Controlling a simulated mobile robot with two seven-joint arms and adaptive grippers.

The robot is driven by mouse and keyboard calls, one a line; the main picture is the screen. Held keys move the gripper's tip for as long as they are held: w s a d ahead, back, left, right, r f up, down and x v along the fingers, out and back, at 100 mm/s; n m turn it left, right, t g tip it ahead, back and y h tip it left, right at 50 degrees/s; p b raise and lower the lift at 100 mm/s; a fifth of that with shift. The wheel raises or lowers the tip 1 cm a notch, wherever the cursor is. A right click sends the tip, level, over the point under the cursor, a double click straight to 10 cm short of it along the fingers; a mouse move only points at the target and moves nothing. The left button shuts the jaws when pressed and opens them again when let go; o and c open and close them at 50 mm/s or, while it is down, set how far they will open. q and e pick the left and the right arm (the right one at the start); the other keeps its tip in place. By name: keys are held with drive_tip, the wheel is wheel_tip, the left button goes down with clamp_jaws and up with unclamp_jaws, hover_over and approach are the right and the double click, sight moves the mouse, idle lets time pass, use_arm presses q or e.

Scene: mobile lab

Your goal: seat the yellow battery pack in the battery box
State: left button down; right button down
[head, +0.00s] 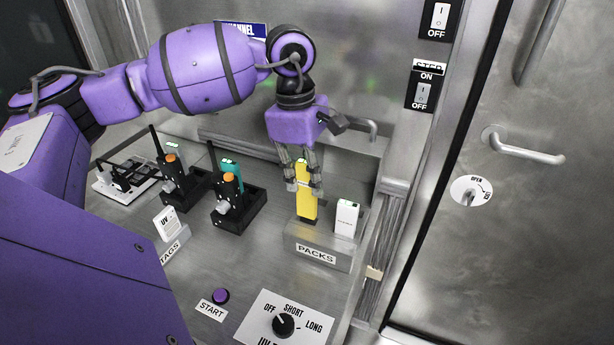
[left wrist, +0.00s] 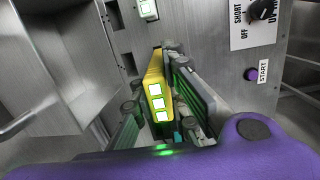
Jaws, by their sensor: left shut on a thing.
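The yellow battery pack (head: 306,205) stands upright at the rack labelled PACKS (head: 318,250), at the middle right of the head view. My left gripper (head: 304,186) reaches down from above and is shut on its upper part. In the left wrist view the yellow pack (left wrist: 155,80) lies between the two fingers, with three lit squares on its end. I cannot tell whether its lower end is still inside the rack. Two black holders (head: 240,212) with orange-topped devices stand left of it; I cannot tell which thing is the battery box. My right gripper is not in view.
A white pack (head: 346,218) stands close right of the yellow one. A teal pack (head: 231,168) stands behind the nearer black device. A white tag (head: 166,222), purple start button (head: 221,296) and dial panel (head: 284,324) are in front. A metal wall bounds the back.

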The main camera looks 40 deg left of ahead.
sight(300, 161)
use_arm(q)
drive_tip(key=shift+f, duration=0.35)
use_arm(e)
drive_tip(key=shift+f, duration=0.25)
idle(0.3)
